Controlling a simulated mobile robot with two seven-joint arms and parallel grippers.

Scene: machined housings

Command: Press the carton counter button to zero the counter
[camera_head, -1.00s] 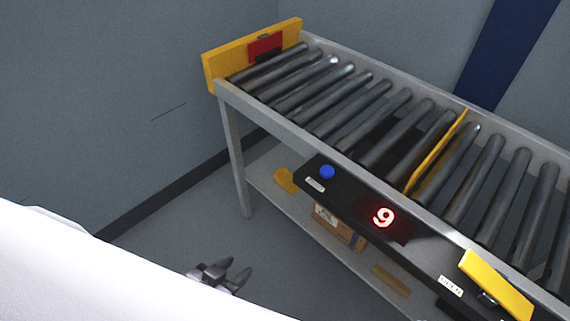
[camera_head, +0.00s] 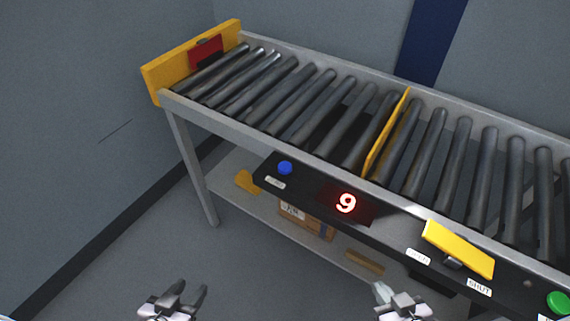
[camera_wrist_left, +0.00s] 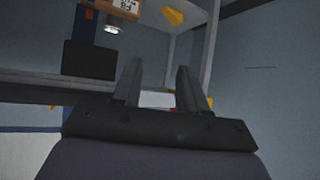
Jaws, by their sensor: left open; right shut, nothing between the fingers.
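The blue counter button (camera_head: 285,168) sits on the left end of a black panel (camera_head: 316,194) along the front of the roller conveyor. The red counter display (camera_head: 346,203) beside it reads 9. My left gripper (camera_head: 187,290) is at the bottom of the head view, open and empty, below and left of the button and well apart from it. Its fingers also show in the left wrist view (camera_wrist_left: 158,85). My right gripper (camera_head: 385,291) is at the bottom, right of centre, shut and empty, below the panel and apart from it.
The roller conveyor (camera_head: 262,131) has a yellow end plate (camera_head: 163,77) and a yellow divider (camera_head: 386,135). A yellow lever (camera_head: 459,248) and a green button (camera_head: 558,302) are on the panel's right. A cardboard carton (camera_head: 306,221) sits on the lower shelf. Floor at front left is clear.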

